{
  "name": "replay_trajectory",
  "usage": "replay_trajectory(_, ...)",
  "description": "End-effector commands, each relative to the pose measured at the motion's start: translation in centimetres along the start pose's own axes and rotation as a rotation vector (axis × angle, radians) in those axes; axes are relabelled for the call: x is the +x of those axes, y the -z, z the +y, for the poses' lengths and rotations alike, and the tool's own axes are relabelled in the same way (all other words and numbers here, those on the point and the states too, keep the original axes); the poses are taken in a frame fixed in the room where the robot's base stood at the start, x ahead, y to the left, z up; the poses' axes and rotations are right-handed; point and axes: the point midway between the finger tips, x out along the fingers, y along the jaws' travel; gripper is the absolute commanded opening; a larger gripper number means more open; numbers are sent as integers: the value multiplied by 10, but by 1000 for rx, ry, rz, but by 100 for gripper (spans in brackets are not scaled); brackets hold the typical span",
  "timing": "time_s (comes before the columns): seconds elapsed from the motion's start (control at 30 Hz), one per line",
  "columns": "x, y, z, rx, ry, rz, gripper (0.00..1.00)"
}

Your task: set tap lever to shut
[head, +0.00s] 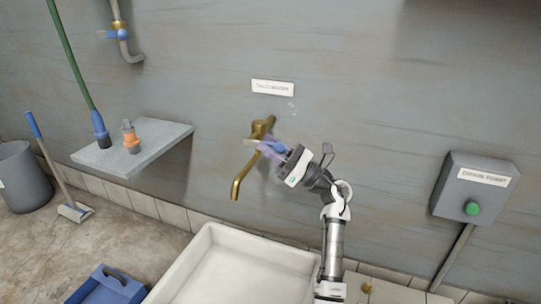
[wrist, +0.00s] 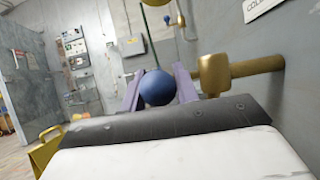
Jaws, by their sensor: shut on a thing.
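The brass tap (head: 240,176) is fixed to the grey wall above the basin, with its spout bent down to the left. My gripper (head: 266,148) reaches it from the right, at the tap's upper body. In the wrist view, the round blue knob of the tap lever (wrist: 157,88) sits between the two pale purple fingers of my gripper (wrist: 158,92), which are shut on it. The brass tap body (wrist: 218,72) is just right of the fingers. The lever's stem is mostly hidden by my fingers, so its exact angle is hard to tell.
A white basin (head: 208,247) stands below. A grey shelf (head: 165,147) at left holds an orange-and-grey fitting (head: 131,138). A grey box with a green button (head: 473,186) is on the wall at right. A label (head: 272,88) is above the tap.

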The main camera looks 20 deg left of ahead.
Motion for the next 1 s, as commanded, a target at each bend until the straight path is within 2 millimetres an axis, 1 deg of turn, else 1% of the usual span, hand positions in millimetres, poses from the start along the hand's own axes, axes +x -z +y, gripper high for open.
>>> replay_trajectory(0.03,-2,3,0,-1,-1,-8,0)
replay_trajectory(0.53,-2,1,0,0,-1,-27,0)
replay_trajectory(0.57,-2,1,0,0,-1,-27,33)
replay_trajectory(0.6,-2,2,0,1,-1,-26,38)
replay_trajectory(0.7,-1,2,0,0,0,-26,49)
replay_trajectory(1.0,-3,1,0,0,0,-25,49)
